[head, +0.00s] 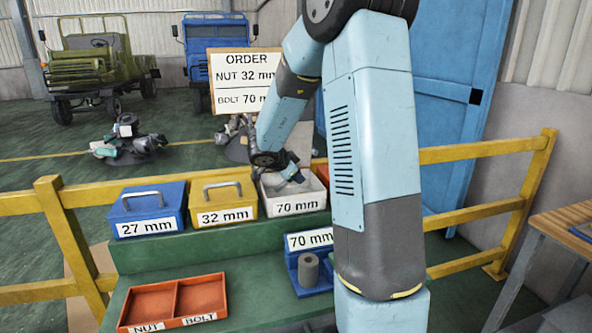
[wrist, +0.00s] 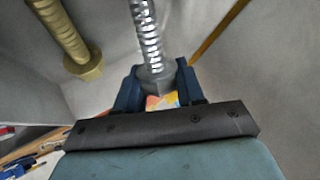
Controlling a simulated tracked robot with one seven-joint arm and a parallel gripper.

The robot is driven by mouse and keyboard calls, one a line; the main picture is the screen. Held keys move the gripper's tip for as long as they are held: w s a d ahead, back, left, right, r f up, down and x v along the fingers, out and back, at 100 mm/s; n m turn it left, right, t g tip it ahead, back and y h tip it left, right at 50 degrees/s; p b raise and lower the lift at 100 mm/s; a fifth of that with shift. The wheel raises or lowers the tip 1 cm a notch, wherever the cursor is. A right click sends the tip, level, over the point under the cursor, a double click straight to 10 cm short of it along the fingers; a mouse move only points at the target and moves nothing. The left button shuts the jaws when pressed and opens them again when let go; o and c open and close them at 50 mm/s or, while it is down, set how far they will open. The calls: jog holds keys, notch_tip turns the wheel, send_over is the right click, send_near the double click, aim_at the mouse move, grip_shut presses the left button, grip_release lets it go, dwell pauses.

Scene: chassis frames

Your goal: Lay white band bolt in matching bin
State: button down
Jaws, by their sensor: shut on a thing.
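In the head view my gripper (head: 288,177) is down at the open white 70 mm bin (head: 297,208), its tips partly hidden by the bin walls. In the wrist view my gripper (wrist: 156,88) has its blue fingers shut on the head of a silver bolt (wrist: 147,38), whose threaded shank points up in the picture. A white band on it cannot be made out. A brass-coloured bolt (wrist: 67,35) lies to its left, apart from the fingers, with pale grey walls around. The orange tray (head: 173,282) has empty NUT and BOLT compartments.
The blue 27 mm bin (head: 147,209) and yellow 32 mm bin (head: 222,201) have closed lids with handles. A blue 70 mm stand (head: 309,242) holds a grey cylinder (head: 308,270). An order board (head: 244,78) reads nut 32 mm and bolt 70. Yellow rails (head: 490,214) flank the bench.

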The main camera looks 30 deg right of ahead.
jog(key=shift+f, duration=0.25)
jog(key=c, duration=0.6)
grip_release()
jog(key=v, duration=1.3)
jog(key=shift+s+a+r, duration=0.2)
jog(key=shift+a+r, duration=0.05)
